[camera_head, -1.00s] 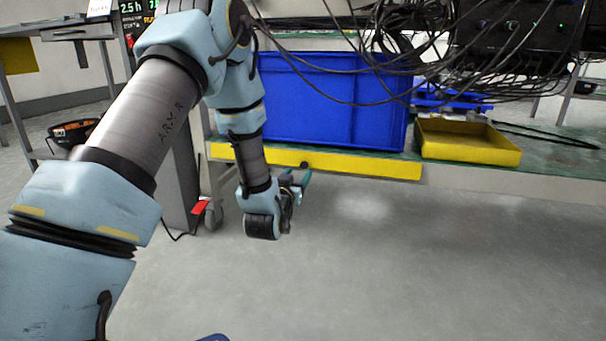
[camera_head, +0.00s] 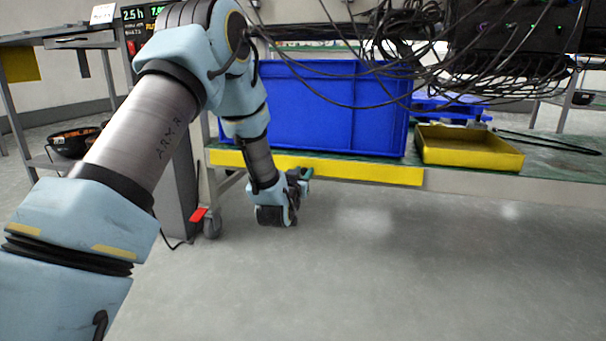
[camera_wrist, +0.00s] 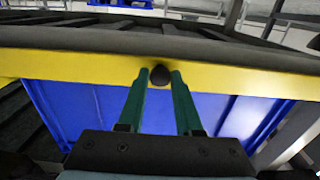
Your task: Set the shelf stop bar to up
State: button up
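The yellow shelf stop bar (camera_head: 370,172) runs along the front edge of the green shelf, below the blue bin. In the wrist view the bar (camera_wrist: 250,78) crosses the picture, with a round black knob (camera_wrist: 159,75) on its face. My gripper (camera_wrist: 160,78) has its two teal fingers apart, one on each side of the knob at the tips. Only a narrow gap shows beside the knob, and contact cannot be told. In the head view my gripper (camera_head: 304,175) is at the bar's lower edge and hides the knob.
A large blue bin (camera_head: 335,110) stands on the shelf behind the bar. A yellow tray (camera_head: 468,148) is to its right. Black cables (camera_head: 430,60) hang in front of the bin. A red pedal (camera_head: 199,214) and a caster are left of my gripper. The floor in front is clear.

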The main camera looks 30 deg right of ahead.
grip_shut()
